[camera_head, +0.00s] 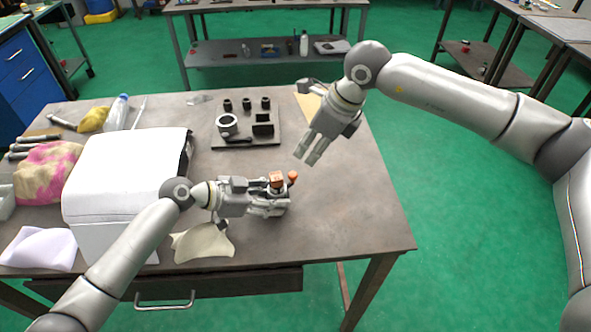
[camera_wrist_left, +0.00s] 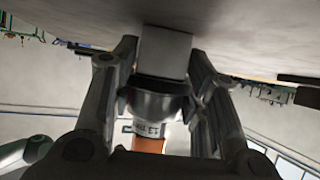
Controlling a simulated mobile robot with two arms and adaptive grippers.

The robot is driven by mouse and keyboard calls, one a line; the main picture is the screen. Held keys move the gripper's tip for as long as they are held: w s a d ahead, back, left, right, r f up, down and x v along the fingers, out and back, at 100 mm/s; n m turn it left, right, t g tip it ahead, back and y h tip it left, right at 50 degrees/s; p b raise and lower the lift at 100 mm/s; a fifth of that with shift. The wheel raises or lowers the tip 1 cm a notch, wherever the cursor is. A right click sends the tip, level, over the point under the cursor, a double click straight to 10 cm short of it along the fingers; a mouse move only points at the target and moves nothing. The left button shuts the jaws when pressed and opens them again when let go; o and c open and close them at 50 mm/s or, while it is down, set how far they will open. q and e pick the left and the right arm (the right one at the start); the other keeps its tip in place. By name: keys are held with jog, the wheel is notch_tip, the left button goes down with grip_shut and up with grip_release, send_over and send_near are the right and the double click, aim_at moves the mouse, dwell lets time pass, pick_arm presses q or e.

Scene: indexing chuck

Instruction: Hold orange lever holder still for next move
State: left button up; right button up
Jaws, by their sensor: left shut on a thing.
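The orange lever holder (camera_head: 277,178) stands near the middle of the table, with an orange ball (camera_head: 293,175) beside its top on the right. My left gripper (camera_head: 280,204) is shut on the holder, low over the table. In the left wrist view, its two fingers flank a grey square block and a dark round collar (camera_wrist_left: 158,103); a marked light ring and an orange part (camera_wrist_left: 150,145) show below them. The fingers partly hide the holder. My right gripper (camera_head: 308,158) hangs above the table, behind and right of the holder, with nothing seen in it. Its finger gap is unclear.
A dark plate (camera_head: 230,142) with a ring and several black parts lies at the back. A white box-like cover (camera_head: 120,175) stands left, close to my left arm. A beige cloth (camera_head: 195,245) lies in front of my left gripper. The table's right side is clear.

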aim_at(293, 174)
jog(key=x, duration=1)
jog(key=shift+f, duration=0.2)
grip_shut()
